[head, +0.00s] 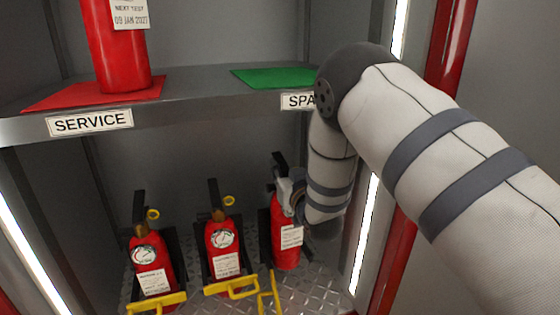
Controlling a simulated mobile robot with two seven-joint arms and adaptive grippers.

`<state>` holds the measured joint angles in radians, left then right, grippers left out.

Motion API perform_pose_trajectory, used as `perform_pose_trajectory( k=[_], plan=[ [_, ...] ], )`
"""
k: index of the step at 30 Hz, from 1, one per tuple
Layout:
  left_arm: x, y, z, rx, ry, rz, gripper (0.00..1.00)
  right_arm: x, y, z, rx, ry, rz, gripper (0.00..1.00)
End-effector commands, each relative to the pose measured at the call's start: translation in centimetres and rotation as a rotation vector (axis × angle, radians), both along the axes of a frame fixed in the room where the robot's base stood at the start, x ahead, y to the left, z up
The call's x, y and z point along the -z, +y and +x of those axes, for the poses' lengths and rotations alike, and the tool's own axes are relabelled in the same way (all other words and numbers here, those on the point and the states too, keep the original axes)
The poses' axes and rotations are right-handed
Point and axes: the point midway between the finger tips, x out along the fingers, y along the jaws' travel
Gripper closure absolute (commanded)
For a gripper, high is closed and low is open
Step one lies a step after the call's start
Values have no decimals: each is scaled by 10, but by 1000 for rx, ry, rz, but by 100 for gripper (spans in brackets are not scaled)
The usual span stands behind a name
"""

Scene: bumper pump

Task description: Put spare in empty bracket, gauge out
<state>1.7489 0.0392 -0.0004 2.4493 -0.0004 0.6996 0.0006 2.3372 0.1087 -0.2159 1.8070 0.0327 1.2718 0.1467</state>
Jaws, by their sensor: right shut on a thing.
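The spare, a red extinguisher (284,246), stands upright at the right-hand bracket (265,233), with a white label facing out. My right gripper (292,192) is shut on it near its top and hides its neck. I see no gauge on it; whether it is hidden or turned away I cannot tell. A yellow bar (268,294) at this bracket hangs swung open. Two more red extinguishers, left (150,262) and middle (222,248), stand in brackets with gauges facing out and yellow bars across their fronts. My left gripper is not in view.
Above is a grey shelf (200,110). A red extinguisher (118,55) stands on its red mat (50,97) over the SERVICE sign. The green mat (275,77) looks bare where visible. A red post and light strip flank my right arm.

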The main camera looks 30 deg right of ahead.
Motion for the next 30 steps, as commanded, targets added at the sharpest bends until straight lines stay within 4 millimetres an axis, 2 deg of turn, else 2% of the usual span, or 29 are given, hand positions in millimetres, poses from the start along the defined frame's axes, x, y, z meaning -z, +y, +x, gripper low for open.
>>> perform_pose_trajectory(
  k=[2,9,22,23,24,25,30],
  plan=[
    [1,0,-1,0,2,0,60,-1,0,2,-1,-15,-2,100],
    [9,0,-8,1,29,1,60,39,-2,2,1,-12,-2,100],
    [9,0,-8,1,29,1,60,43,-4,3,0,-17,-2,100],
    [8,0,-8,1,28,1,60,46,-4,2,1,-6,1,80],
    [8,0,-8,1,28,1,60,46,-4,2,1,-6,1,71],
    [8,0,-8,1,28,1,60,46,-4,2,1,-6,1,67],
    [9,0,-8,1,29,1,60,47,-4,2,1,-5,1,67]
  ],
)
